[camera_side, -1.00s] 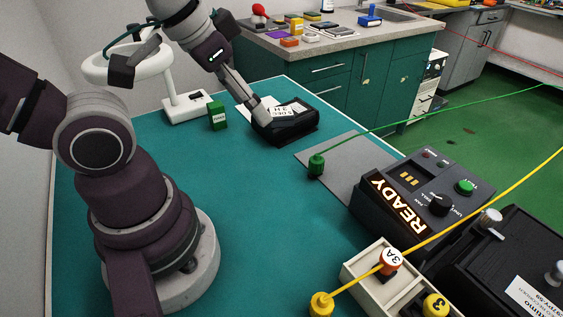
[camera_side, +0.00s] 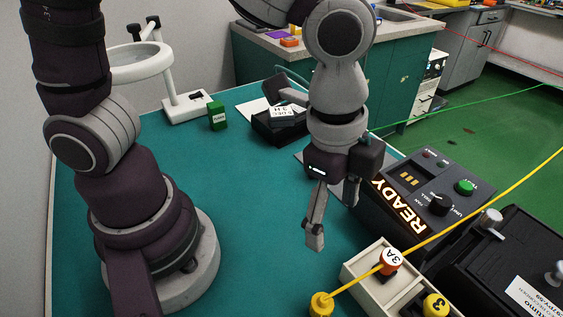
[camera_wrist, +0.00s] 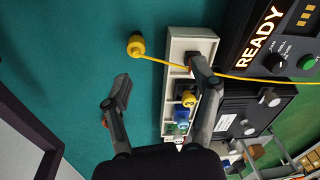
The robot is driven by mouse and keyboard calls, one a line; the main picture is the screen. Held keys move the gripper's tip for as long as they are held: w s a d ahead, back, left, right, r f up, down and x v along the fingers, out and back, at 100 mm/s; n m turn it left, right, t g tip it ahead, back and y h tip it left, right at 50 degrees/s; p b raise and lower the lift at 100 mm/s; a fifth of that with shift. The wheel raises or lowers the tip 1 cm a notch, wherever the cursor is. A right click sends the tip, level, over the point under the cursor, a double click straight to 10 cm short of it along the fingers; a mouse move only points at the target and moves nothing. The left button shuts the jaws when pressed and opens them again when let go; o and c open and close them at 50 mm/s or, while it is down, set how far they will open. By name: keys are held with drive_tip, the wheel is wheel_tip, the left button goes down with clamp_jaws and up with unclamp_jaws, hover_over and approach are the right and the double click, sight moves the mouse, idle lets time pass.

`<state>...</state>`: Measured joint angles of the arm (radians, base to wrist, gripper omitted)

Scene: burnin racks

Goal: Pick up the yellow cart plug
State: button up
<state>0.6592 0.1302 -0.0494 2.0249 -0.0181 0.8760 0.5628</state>
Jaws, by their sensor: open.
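The yellow cart plug (camera_side: 321,304) stands on the teal table at the front, just left of the pale tray, with a yellow cord running from it to the upper right. In the wrist view the plug (camera_wrist: 136,45) lies ahead of the fingers. My gripper (camera_side: 333,218) is open and empty, pointing down above the table, behind and above the plug and apart from it. Its two spread fingers also show in the wrist view (camera_wrist: 158,88).
The pale tray (camera_side: 349,279) holds an orange plug marked 3A (camera_side: 390,260) and a yellow-and-black plug marked 3 (camera_side: 435,304). The cord crosses the tray. A READY console (camera_side: 432,195) and a black case (camera_side: 510,260) stand to the right. The table left of the plug is clear.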

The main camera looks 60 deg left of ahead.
sight(323, 302)
drive_tip(key=s+d+f+m, duration=0.2)
drive_tip(key=d+f, duration=0.1)
drive_tip(key=s+d+f+m+g, duration=0.1)
drive_tip(key=f+m, duration=0.1)
drive_tip(key=shift+d+y, duration=0.3)
drive_tip(key=shift+y, duration=0.1)
drive_tip(key=f, duration=0.6)
drive_tip(key=a+f, duration=0.1)
drive_tip(key=f, duration=0.2)
drive_tip(key=shift+w+f, duration=0.15)
drive_tip(key=shift+f, duration=0.1)
drive_tip(key=shift+c, duration=0.3)
